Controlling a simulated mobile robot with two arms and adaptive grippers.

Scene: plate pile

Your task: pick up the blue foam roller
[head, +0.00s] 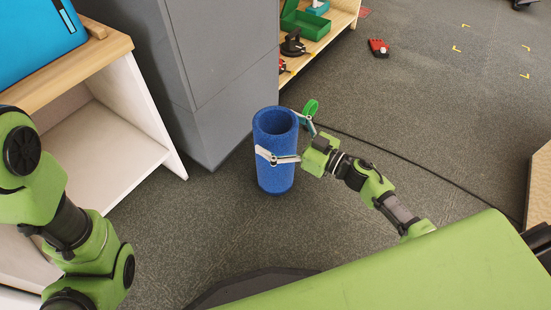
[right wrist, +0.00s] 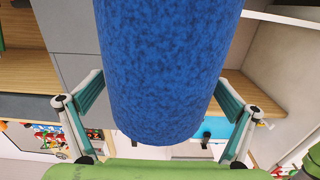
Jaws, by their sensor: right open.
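The blue foam roller (head: 275,178) is a hollow blue cylinder. It stands upright, apparently on the dark carpet, right of the grey cabinet's corner. My right gripper (head: 288,137) comes from the right with its jaws open. One finger lies across the near side of the roller and the other is at its far right side. In the right wrist view the roller (right wrist: 165,60) fills the middle, between the two open fingers of the gripper (right wrist: 162,97). A gap shows beside at least the lower finger parts. My left arm shows at the left; its gripper is out of view.
A grey cabinet (head: 225,70) stands close behind the roller. A white shelf unit with a wooden top (head: 75,65) is at the left. A black cable (head: 420,172) crosses the open carpet at right.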

